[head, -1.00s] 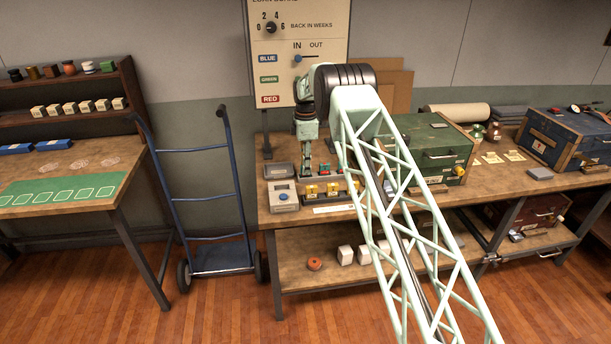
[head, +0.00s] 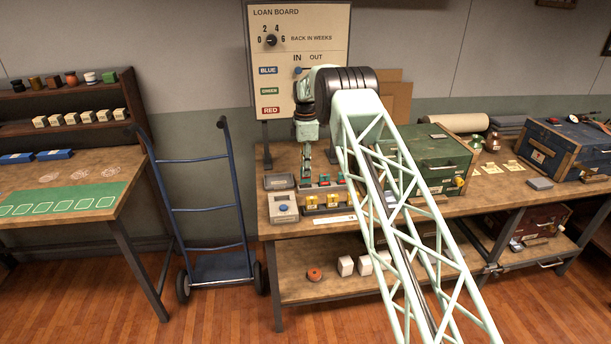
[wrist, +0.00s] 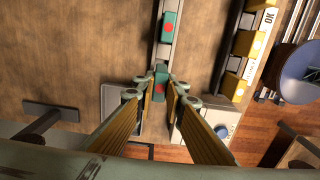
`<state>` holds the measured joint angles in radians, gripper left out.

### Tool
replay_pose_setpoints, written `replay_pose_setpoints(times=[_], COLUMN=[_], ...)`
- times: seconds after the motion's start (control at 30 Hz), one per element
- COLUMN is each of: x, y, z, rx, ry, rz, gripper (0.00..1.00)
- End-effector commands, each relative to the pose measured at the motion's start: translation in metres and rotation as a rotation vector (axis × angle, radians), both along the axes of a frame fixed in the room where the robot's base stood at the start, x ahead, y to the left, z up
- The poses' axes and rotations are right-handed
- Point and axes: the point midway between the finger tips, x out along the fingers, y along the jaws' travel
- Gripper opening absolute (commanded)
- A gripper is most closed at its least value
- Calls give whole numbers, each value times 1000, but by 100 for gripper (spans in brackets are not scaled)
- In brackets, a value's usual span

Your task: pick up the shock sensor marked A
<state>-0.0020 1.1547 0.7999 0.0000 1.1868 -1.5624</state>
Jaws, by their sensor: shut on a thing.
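In the wrist view, my gripper (wrist: 160,88) is shut on a small green block with a red dot (wrist: 161,76), a sensor at the near end of a grey rail. No letter is readable on it, so I cannot tell whether it is marked A. A second green block with a red dot (wrist: 170,28) sits farther along the rail, apart from my fingers. In the head view, my gripper (head: 306,181) points down at the left end of the sensor row; the held block is too small there to make out.
Yellow blocks (wrist: 235,84) stand in a row beside the rail. A grey box with a blue button (head: 284,207) and a grey tray (head: 278,182) are close by on the bench. The green chest (head: 434,160) stands right. The loan board (head: 298,60) rises behind.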

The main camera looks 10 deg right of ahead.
Motion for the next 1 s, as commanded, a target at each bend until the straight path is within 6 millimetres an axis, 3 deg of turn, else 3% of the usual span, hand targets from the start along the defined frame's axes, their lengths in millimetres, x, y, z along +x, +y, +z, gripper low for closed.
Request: replay_pose_setpoints(times=[0.1,0.4,1.0], x=[1,0,0], y=[0,0,0], z=[20,50,56], rx=[0,0,0], ry=[-2,0,0], rz=[0,0,0], gripper=[0,0,0])
